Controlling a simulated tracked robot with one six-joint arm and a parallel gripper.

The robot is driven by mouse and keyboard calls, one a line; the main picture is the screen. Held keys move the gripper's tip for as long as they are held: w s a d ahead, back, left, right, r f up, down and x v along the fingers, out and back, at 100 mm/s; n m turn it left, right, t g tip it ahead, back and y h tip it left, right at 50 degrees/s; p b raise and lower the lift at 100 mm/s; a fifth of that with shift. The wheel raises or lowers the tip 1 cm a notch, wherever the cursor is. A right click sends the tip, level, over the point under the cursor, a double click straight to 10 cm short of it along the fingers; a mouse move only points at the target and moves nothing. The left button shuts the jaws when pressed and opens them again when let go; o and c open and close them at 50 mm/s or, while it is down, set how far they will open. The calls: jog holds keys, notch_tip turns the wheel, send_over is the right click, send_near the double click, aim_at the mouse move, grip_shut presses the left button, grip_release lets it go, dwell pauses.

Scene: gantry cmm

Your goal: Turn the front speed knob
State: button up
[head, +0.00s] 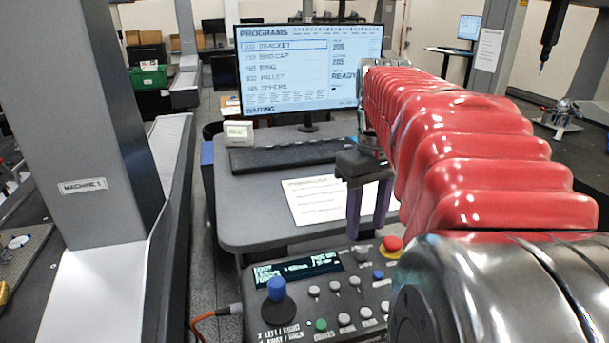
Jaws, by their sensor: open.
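The control box (300,262) stands at the bottom centre in the head view, in front of the desk. It carries a blue-topped joystick (276,290), a lit display (297,268) and several small pale knobs, one of them near the middle (334,286). I cannot tell which control is the front speed knob; the labels are too small, and my arm hides the box's right part. My gripper (366,230) is open and empty. Its two dark purple fingers point down above the back of the box, apart from the knobs.
A red emergency stop (392,244) on a yellow base stands at the box's back right. Behind are a paper sheet (310,203), keyboard (290,155) and monitor (310,70). A grey machine column (80,120) rises at left. An orange cable (205,315) runs from the box.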

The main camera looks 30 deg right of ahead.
aim_at(363, 250)
notch_tip(363, 250, up, 7)
jog(key=shift+r, duration=0.2)
jog(key=shift+s, duration=0.1)
dwell(0.6)
